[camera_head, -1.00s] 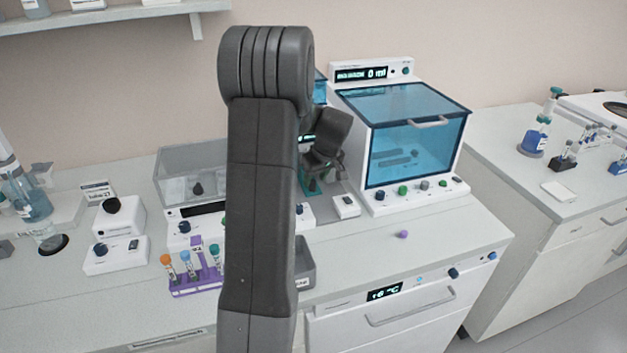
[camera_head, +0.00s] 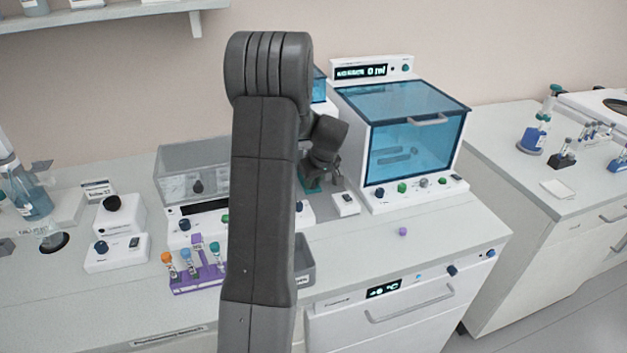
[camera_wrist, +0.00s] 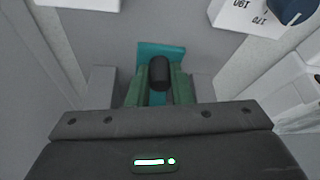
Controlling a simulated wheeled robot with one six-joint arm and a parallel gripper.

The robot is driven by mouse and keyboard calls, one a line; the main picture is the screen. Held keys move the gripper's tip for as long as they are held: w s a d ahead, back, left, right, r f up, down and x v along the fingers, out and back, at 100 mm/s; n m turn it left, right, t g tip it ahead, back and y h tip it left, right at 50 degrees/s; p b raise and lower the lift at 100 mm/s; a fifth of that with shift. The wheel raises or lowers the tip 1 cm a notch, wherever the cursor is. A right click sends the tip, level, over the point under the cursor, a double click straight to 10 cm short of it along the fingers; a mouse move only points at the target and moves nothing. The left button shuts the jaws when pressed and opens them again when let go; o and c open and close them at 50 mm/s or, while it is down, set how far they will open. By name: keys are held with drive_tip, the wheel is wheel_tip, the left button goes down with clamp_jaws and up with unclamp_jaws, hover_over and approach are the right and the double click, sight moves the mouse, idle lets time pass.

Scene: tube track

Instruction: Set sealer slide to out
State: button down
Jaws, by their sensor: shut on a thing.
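The sealer slide shows in the wrist view as a teal plate (camera_wrist: 148,52) with an upright black knob (camera_wrist: 159,73). My gripper (camera_wrist: 160,88) is shut on the knob, with a green finger on each side of it. In the head view my gripper (camera_head: 318,181) is low at the counter, behind my arm and left of the blue-lidded machine. A bit of the teal slide (camera_head: 308,186) shows beside it. My arm hides most of the sealer in the head view.
The blue-lidded machine (camera_head: 418,135) stands close on the right, with a small white switch box (camera_head: 345,204) before it. A purple tube rack (camera_head: 197,278) and a grey bin (camera_head: 304,262) stand in front. A small purple knob (camera_head: 403,231) lies on the clear counter at right.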

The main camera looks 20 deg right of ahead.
drive_tip(key=shift+s+b, duration=0.35)
drive_tip(key=shift+s, duration=0.05)
drive_tip(key=shift+s+a+b, duration=0.15)
drive_tip(key=shift+s+b, duration=1.2)
drive_tip(key=shift+s, duration=1.4)
drive_tip(key=shift+s+a+b, duration=0.15)
drive_tip(key=shift+s+b, duration=1.2)
drive_tip(key=shift+s, duration=1.35)
drive_tip(key=c, duration=1.3)
unclamp_jaws()
drive_tip(key=shift+s, duration=0.15)
drive_tip(key=shift+r, duration=0.1)
